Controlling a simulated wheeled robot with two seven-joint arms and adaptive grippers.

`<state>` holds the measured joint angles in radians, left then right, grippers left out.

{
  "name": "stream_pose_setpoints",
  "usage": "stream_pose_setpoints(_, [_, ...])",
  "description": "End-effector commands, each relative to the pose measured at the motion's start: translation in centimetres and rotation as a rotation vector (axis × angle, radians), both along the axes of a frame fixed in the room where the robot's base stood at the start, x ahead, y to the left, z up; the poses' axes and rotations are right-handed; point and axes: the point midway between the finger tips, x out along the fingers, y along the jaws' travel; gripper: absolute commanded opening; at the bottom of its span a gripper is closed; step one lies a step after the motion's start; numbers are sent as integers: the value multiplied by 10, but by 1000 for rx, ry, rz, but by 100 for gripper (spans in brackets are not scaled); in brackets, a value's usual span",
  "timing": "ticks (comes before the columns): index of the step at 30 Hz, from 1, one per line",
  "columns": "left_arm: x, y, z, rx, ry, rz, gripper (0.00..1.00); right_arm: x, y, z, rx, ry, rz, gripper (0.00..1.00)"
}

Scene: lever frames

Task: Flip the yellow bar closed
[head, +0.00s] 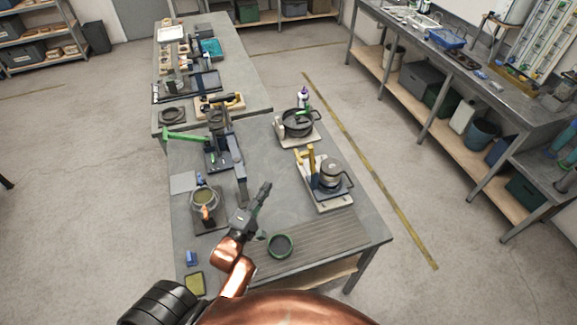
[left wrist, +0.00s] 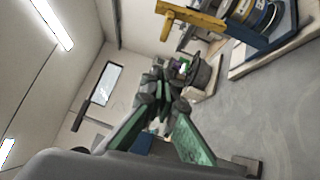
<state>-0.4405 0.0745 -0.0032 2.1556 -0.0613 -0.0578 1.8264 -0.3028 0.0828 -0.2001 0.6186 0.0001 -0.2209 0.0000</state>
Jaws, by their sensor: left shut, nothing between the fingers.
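The yellow bar (head: 311,156) stands raised on a blue post (head: 315,181) beside a round metal pot-like part (head: 331,173), on a pale base plate on the table's right side. The yellow bar also shows at the top of the left wrist view (left wrist: 193,15), with a crosspiece at its end. My left gripper (head: 266,187) is shut and empty above the table, left of and nearer than the yellow bar, apart from it. Its fingers also show in the left wrist view (left wrist: 160,88). My right gripper is not in view.
A green-handled lever device (head: 187,136) stands on the table's left side, with a jar-like pot (head: 205,199) nearer. A dark pan device (head: 298,123) is behind the yellow bar. A green-rimmed round dish (head: 280,245) lies near the front.

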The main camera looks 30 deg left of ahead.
Motion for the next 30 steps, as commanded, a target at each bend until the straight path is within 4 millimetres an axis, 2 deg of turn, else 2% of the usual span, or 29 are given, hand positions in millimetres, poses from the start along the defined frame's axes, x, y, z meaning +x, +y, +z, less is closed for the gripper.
stream_pose_setpoints(5, [14, 0, 2, 0, -1, -3, 0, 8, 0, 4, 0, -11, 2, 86])
stream_pose_setpoints(19, [104, 7, 13, 1, -1, -4, 0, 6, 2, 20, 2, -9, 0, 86])
stream_pose_setpoints(24, [121, -11, 14, -1, 1, -3, 0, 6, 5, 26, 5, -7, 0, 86])
stream_pose_setpoints(30, [130, -18, 15, 0, 2, -3, 0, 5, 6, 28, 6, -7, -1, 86])
